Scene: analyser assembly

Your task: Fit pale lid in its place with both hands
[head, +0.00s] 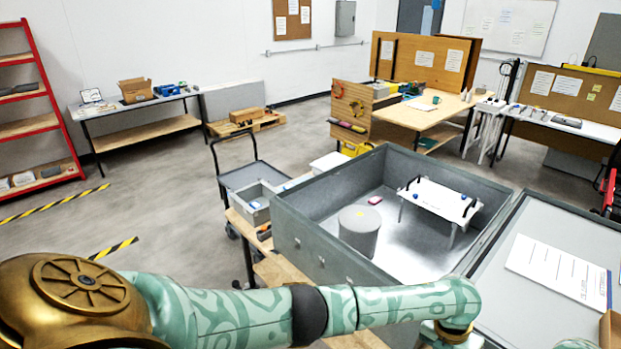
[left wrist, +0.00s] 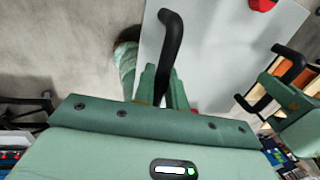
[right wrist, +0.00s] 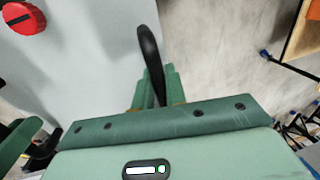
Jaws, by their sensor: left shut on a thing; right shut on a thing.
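The pale lid (left wrist: 215,45) is a flat pale grey panel with black bar handles and a red knob (right wrist: 24,17). My left gripper (left wrist: 166,88) is shut on one black handle (left wrist: 172,42). My right gripper (right wrist: 155,90) is shut on the other handle (right wrist: 149,48). Floor shows past the lid's edges in both wrist views. The lid and both grippers' fingers are out of the head view. In the head view an open-topped grey case (head: 330,240) holds a grey cylinder (head: 359,230) and a white raised plate (head: 437,200) with blue knobs and black handles.
A small pink-red piece (head: 375,200) lies on the case floor. Right of the case is a grey surface with a raised rim (head: 545,202) and a white printed sheet (head: 558,270). A grey bin (head: 254,203) stands left of the case. Workbenches stand farther back.

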